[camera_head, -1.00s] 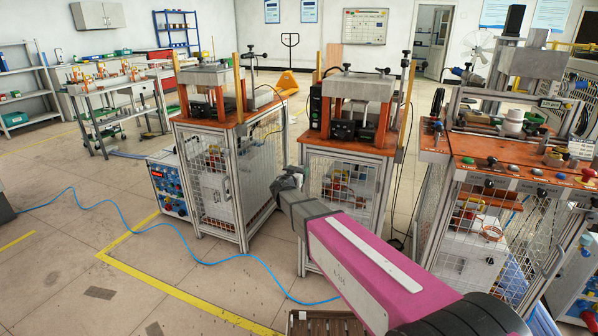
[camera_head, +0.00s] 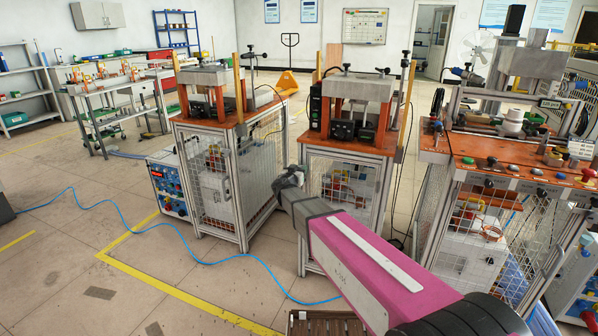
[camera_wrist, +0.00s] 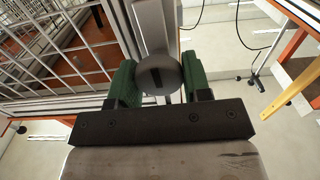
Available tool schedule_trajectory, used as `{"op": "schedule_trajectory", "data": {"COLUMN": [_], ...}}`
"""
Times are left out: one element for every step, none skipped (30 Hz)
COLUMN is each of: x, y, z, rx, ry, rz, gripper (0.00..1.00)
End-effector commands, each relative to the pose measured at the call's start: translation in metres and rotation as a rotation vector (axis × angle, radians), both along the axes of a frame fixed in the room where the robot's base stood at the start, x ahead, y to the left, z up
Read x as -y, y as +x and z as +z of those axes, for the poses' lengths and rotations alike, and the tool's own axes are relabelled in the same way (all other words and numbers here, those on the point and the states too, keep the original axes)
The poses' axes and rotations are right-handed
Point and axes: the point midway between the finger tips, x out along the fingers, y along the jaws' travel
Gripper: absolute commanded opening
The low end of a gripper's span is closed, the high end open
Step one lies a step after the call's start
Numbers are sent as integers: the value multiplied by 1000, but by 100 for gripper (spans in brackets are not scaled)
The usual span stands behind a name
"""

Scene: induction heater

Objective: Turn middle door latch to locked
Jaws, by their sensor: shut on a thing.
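The middle door latch (camera_wrist: 158,68) shows in the wrist view as a round dark grey knob with a short black mark, against a metal frame post. My gripper (camera_wrist: 160,84) has its green pads on both sides of the knob and is shut on it. In the head view my gripper (camera_head: 290,178) is at the left front edge of the middle station. The middle door (camera_head: 350,185), a wire mesh panel, is partly behind my arm. The latch itself cannot be made out in the head view.
Another mesh-sided station (camera_head: 215,175) stands close on the left, with a narrow gap between. A workbench with buttons (camera_head: 510,165) stands on the right. A blue hose (camera_head: 215,262) crosses the open floor. A slatted brown box (camera_head: 325,325) is below my arm.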

Motion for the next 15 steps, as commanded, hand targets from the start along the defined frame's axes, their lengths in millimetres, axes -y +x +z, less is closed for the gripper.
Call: {"op": "schedule_trajectory", "data": {"x": [0, 0, 0, 0, 0, -1, -1, -1, -1, -1, -1, -1, -1, -1, -2], "y": [0, 0, 0, 0, 0, 0, 0, 0, 0, 0, 0, 0, 0, 0, 0], "z": [0, 0, 0, 0, 0, 0, 0, 0, 0, 0, 0, 0, 0, -1, -1], "rx": [-6, -11, -18, -24, -30, -40, -48, -56, -68, -77, -86, -99, -109, -119, -132], "ry": [-16, -30, -49, -66, -84, -110, -132, -155, -187, -211, -238, -274, -300, -327, -363], "rz": [0, 0, 0, 0, 0, 0, 0, 0, 0, 0, 0, 0, 0, 0, 0], "gripper": [21, 21, 21, 21, 21, 21, 21, 21, 21, 21, 21, 21, 21, 21, 21]}}
